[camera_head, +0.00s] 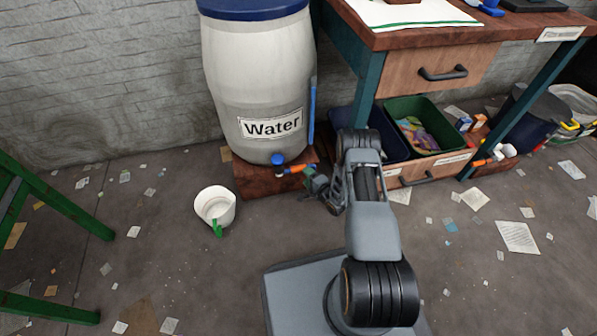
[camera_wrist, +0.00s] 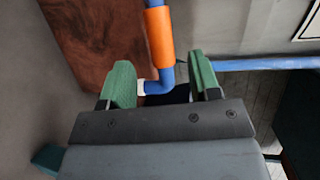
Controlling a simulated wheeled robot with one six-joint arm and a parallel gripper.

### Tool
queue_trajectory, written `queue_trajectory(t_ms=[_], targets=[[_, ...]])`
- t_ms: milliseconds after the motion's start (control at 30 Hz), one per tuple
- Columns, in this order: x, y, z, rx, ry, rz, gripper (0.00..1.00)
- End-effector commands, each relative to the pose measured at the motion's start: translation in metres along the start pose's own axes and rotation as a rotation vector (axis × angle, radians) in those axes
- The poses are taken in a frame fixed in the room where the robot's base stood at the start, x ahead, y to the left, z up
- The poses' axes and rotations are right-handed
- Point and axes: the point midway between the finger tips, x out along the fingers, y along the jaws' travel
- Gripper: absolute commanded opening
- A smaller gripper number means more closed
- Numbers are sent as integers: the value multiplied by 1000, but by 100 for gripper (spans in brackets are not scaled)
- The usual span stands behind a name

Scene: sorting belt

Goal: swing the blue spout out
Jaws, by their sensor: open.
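The blue spout (camera_head: 278,159) sits low on the front of the water barrel (camera_head: 255,90), with an orange sleeve (camera_head: 296,169) on its pipe. In the head view my gripper (camera_head: 318,184) is small and partly hidden by my arm, just right of the spout.
A white bucket (camera_head: 215,205) with a green part stands on the floor left of the barrel's wooden block (camera_head: 258,183). A blue tube (camera_head: 312,112) runs up the barrel's right side. A workbench (camera_head: 470,28) with bins (camera_head: 446,116) beneath is at right. Paper scraps litter the floor.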

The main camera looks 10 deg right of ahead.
Motion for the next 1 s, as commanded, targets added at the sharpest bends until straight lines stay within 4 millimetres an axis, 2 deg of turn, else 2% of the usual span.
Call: queue_trajectory(t_ms=[33,200,400,867,1000], targets=[[11,3,1,-4,-3,-3,57],[38,2,1,-3,-3,-3,57],[57,2,2,-2,-4,0,57],[64,0,1,0,-2,0,57],[64,0,1,-1,-2,0,43]])
